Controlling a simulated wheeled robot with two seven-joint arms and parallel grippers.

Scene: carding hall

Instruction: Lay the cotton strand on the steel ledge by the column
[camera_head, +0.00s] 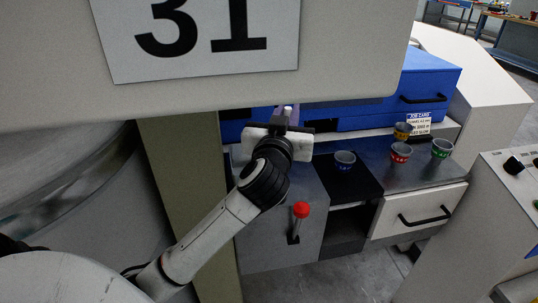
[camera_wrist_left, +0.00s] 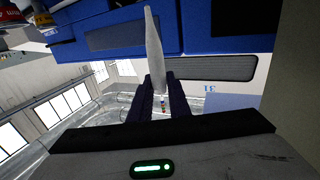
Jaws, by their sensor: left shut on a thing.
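My left gripper (camera_head: 286,116) reaches in from the lower left, over the steel ledge (camera_head: 312,172) beside the olive column (camera_head: 190,190). It is shut on the white cotton strand (camera_wrist_left: 154,45). In the left wrist view the strand is a pale tapered piece standing out between my dark fingers (camera_wrist_left: 160,88). In the head view only a small white end of the strand (camera_head: 288,110) shows; my wrist hides the rest. My wrist also covers part of the ledge, and I cannot tell the strand's height above it. My right gripper is not in view.
A blue case (camera_head: 400,90) stands behind the ledge. A red-knobbed lever (camera_head: 301,211) is below. A panel marked 31 (camera_head: 240,85) overhangs above.

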